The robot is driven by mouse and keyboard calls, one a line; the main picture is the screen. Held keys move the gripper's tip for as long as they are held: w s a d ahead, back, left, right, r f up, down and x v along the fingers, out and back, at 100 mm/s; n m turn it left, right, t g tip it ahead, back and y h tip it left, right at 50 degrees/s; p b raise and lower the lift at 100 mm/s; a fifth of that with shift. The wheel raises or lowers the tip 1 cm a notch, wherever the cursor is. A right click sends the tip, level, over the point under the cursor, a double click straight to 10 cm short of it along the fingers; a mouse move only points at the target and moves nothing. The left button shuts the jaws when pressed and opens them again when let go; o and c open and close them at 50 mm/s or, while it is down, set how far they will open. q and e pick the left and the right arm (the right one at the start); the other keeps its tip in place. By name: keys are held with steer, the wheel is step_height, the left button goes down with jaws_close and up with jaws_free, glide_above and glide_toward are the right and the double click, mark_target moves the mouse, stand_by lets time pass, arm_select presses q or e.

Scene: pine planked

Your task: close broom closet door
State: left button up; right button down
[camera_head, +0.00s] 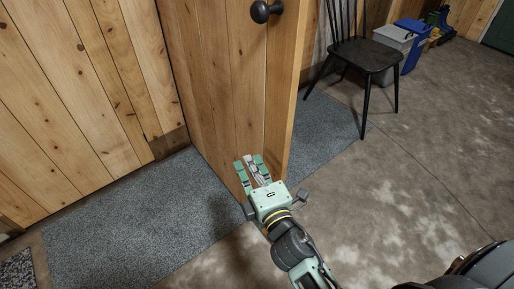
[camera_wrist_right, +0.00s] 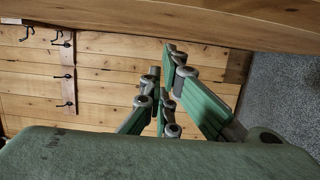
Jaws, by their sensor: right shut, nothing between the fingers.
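The pine plank broom closet door (camera_head: 232,85) stands open, sticking out from the wall in the head view. A dark round knob (camera_head: 263,11) is near its top in the picture. My right gripper (camera_head: 252,162) is shut and empty, its fingertips in front of the lower part of the door face; I cannot tell whether they touch it. In the right wrist view its green fingers (camera_wrist_right: 168,98) point toward a plank wall, with a wooden edge, probably the door (camera_wrist_right: 190,18), across the top. My left gripper is not in view.
A black chair (camera_head: 365,54) stands beyond the door, with a grey bin (camera_head: 396,38) and a blue bin (camera_head: 413,45) behind it. Grey mats (camera_head: 135,225) lie on both sides of the door. Wall hooks (camera_wrist_right: 64,42) show in the wrist view.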

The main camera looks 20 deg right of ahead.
steer(key=shift+w+d, duration=0.9)
steer(key=shift+w, duration=0.3)
steer(key=shift+w+d, duration=0.9)
steer(key=shift+w, duration=0.25)
steer(key=shift+d, duration=0.1)
